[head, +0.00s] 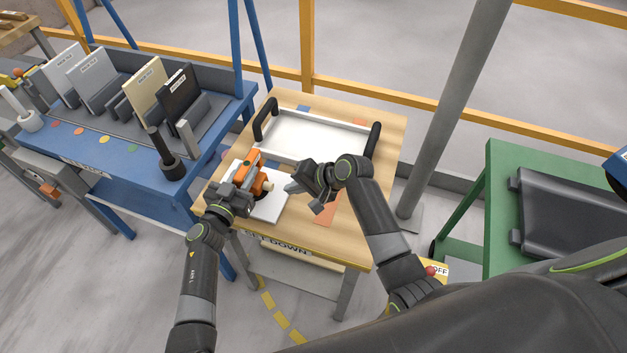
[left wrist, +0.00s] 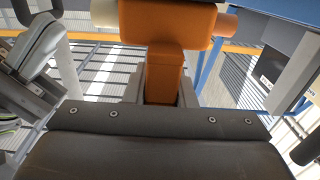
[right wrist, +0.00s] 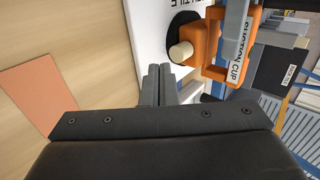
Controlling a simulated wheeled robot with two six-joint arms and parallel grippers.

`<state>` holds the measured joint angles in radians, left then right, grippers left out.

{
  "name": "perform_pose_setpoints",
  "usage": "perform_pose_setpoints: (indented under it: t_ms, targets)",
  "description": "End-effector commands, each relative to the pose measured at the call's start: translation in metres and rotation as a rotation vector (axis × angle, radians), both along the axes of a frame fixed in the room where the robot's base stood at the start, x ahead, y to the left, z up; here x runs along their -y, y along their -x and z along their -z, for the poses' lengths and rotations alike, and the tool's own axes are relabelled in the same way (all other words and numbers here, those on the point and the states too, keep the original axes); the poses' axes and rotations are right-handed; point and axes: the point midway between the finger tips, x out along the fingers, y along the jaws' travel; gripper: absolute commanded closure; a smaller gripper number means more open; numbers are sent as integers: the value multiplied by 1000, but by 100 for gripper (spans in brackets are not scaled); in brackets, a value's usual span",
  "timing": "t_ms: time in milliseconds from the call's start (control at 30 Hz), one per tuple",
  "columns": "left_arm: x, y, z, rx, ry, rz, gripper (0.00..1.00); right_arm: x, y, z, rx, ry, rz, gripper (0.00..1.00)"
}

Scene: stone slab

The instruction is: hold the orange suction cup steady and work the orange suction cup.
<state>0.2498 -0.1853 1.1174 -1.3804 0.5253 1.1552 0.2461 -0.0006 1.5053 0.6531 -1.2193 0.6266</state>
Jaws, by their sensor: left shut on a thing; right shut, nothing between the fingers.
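The orange suction cup (head: 261,185) is above a white slab (head: 268,208) on the wooden table. My left gripper (head: 247,175) is shut on it; in the left wrist view its orange stem (left wrist: 162,85) is between the fingers. In the right wrist view the suction cup (right wrist: 206,45) shows its label, a cream-coloured knob (right wrist: 181,52) and a black round part (right wrist: 184,30). My right gripper (head: 290,187) is shut and empty, its tips just right of the knob and apart from it. In the right wrist view its fingertips (right wrist: 158,72) are together.
A white tray with black handles (head: 312,137) lies at the back of the wooden table (head: 392,125). An orange-brown patch (head: 327,210) lies right of the slab. A blue rack bench (head: 110,150) holds upright tiles on the left. A grey post (head: 450,110) and green table (head: 520,160) are right.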

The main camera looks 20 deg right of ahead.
Motion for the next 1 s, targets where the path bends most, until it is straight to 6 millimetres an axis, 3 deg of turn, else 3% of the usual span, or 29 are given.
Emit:
perform_pose_setpoints:
  t_ms: [433, 1000]
  targets:
    - [-1, 0, 0, 1, -2, -2, 100, 44, 32, -48, -1, 3, 0, 100]
    - [-1, -1, 0, 2, -3, -2, 100, 49, 36, -55, -3, 2, 0, 100]
